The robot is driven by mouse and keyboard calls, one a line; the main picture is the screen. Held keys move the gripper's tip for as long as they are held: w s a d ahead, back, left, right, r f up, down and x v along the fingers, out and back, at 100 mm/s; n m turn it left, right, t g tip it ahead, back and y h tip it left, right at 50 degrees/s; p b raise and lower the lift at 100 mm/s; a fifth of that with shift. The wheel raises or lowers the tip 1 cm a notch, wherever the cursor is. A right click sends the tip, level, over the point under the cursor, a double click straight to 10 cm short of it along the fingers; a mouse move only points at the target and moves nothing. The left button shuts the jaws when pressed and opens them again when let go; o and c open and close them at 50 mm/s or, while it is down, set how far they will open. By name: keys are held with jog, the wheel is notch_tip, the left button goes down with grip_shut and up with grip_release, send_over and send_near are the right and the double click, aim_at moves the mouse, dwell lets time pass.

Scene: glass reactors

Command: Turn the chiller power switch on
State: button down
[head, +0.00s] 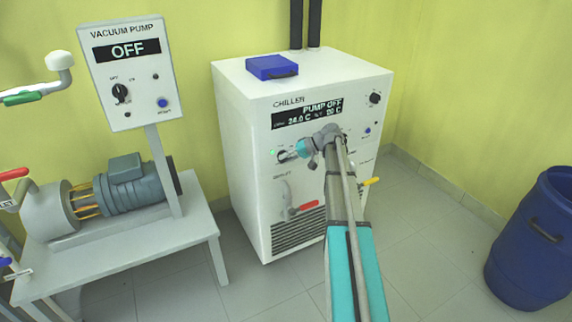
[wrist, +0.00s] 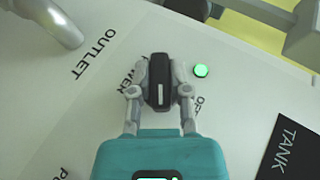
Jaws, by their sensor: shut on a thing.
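The chiller (head: 240,130) is a white cabinet with a lit display (head: 307,113) that reads PUMP OFF and two temperatures. Its power switch (wrist: 159,82) is a black knob with a white line, seen in the wrist view beside the partly covered POWER label. My gripper (wrist: 160,90) is shut on this knob, one finger on each side. In the head view my gripper (head: 287,154) is at the left of the chiller's front panel, and the knob is mostly hidden there. A round green lamp (wrist: 201,71) beside the knob is lit.
Lower on the chiller front are an outlet with a red-handled valve (head: 304,208) and a yellow handle (head: 370,181). A blue box (head: 272,67) lies on top. The vacuum pump panel (head: 127,73) reads OFF at left. A blue barrel (head: 532,245) stands at right.

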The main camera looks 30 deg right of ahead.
jog(key=shift+y, duration=0.3)
jog(key=c, duration=0.6)
grip_release()
jog(key=shift+r+p, duration=0.15)
jog(key=shift+p, duration=0.25)
